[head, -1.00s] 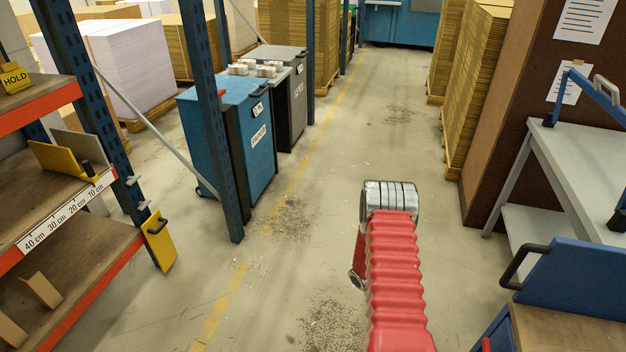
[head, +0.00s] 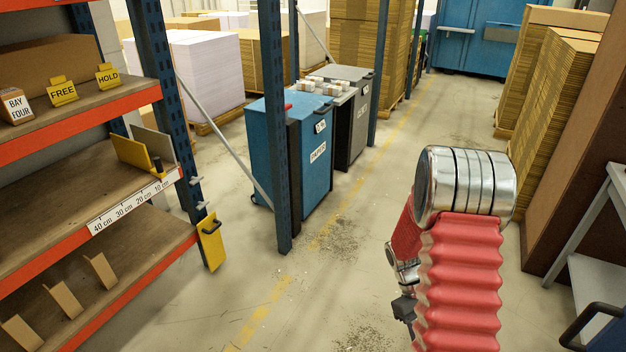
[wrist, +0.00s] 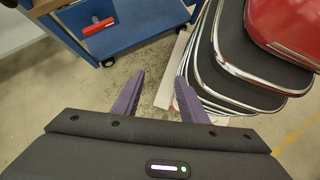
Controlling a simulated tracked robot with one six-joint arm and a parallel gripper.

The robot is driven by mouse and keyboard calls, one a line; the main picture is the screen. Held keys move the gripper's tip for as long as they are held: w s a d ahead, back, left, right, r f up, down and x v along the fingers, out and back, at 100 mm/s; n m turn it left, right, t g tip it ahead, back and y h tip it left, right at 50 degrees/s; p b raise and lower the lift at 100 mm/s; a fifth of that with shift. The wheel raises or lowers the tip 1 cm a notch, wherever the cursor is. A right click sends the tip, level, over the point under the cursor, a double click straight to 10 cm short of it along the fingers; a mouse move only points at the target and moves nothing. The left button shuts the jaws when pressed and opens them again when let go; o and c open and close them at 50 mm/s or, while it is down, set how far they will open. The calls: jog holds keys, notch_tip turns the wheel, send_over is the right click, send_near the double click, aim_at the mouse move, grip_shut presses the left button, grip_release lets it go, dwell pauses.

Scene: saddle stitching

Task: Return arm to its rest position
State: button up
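My arm, in a red ribbed sleeve with a silver ringed joint (head: 465,187), rises at the lower right of the head view. A small dark part of it shows beside the sleeve, but I cannot make out the fingers there. In the wrist view my gripper (wrist: 160,76) has two purple fingers set well apart, with nothing between them. Bare floor shows past the fingertips.
In the wrist view a blue cart (wrist: 130,25) with a red object (wrist: 98,26) is at upper left, and stacked chrome-edged dark and red pieces (wrist: 255,65) at right. The head view shows shelving (head: 90,225), blue and grey bins (head: 290,150), and open aisle floor.

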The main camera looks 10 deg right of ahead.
jog(key=s+a+r+m+t, duration=0.1)
jog(key=a+r+t, duration=0.3)
jog(key=a+r, duration=0.4)
jog(key=s+a+r+t+y, duration=0.1)
jog(key=a+r+t, duration=0.3)
jog(key=r, duration=0.9)
jog(key=a+r+m+t+y, duration=0.1)
jog(key=a+r+t, duration=0.4)
jog(key=a+r, duration=0.6)
jog(key=shift+s+a+r+m, duration=0.2)
jog(key=shift+s+a+m, duration=0.1)
jog(key=shift+s+a, duration=0.1)
jog(key=shift+c, duration=0.9)
jog(key=shift+d, duration=0.2)
